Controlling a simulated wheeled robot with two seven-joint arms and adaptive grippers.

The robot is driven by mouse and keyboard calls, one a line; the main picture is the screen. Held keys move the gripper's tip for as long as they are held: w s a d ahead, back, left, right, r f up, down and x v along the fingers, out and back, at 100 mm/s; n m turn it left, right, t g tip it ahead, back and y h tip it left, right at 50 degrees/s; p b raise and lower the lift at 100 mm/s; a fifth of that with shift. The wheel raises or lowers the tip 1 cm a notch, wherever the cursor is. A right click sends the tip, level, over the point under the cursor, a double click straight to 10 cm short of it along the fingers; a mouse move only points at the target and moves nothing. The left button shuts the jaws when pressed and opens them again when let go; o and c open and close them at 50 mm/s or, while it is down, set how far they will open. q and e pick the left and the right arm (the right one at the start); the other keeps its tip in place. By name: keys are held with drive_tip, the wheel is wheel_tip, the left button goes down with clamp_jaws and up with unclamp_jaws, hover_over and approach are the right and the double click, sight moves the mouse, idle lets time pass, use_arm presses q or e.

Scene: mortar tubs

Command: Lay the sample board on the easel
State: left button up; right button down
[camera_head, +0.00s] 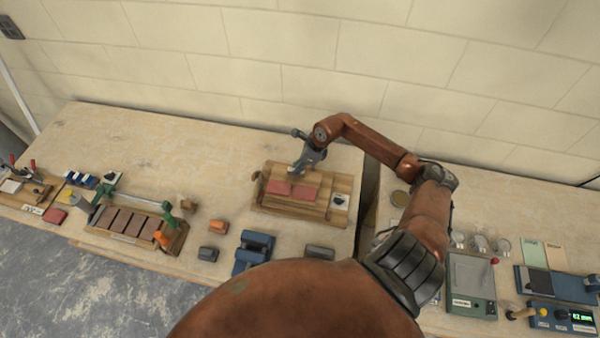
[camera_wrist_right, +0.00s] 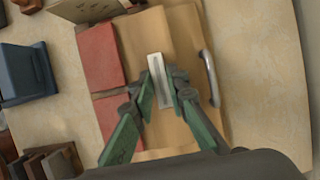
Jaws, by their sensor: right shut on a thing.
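The sample board (camera_wrist_right: 185,35) is a wooden panel with red tiles (camera_wrist_right: 103,57) along one side, and it also shows in the head view (camera_head: 292,188). It lies on or just over a wooden stand (camera_head: 262,207), which seems to be the easel; I cannot tell whether they touch. My right gripper (camera_head: 301,170) is at the board's far side. In the right wrist view its green fingers (camera_wrist_right: 162,85) are shut on a pale narrow strip (camera_wrist_right: 157,70), seemingly the board's grip. A metal handle (camera_wrist_right: 209,77) is beside them. My left gripper is not in view.
A card with a dark mark (camera_head: 340,201) is at the stand's right end. Blue (camera_head: 252,250) and grey (camera_head: 320,252) blocks are in front. A rack of brown tiles (camera_head: 130,221) stands left. A gap separates the right table with its instruments (camera_head: 470,283). The back left table is clear.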

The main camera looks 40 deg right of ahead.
sight(302, 176)
drive_tip(key=shift+s+d+f, duration=0.2)
drive_tip(key=shift+s+d, duration=0.1)
drive_tip(key=shift+s, duration=0.2)
drive_tip(key=shift+s+d+f, duration=0.15)
drive_tip(key=shift+s+d, duration=0.15)
drive_tip(key=shift+s, duration=0.15)
drive_tip(key=shift+s+a+f+p, duration=0.1)
drive_tip(key=shift+a+f+p, duration=0.05)
drive_tip(key=shift+f+p, duration=0.45)
drive_tip(key=shift+w+f, duration=0.25)
drive_tip(key=shift+f, duration=0.25)
drive_tip(key=shift+w+f, duration=0.2)
drive_tip(key=shift+f, duration=0.3)
drive_tip(key=shift+s+r, duration=0.1)
drive_tip(key=shift+s, duration=0.15)
drive_tip(key=c, duration=2.2)
unclamp_jaws()
drive_tip(key=shift+o, duration=1.5)
drive_tip(key=shift+w, duration=0.1)
drive_tip(key=shift+d+r, duration=0.25)
drive_tip(key=shift+r, duration=0.15)
use_arm(q)
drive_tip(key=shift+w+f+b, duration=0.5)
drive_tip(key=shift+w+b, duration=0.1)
drive_tip(key=shift+b, duration=0.55)
use_arm(e)
drive_tip(key=v, duration=1.1)
drive_tip(key=shift+s, duration=0.2)
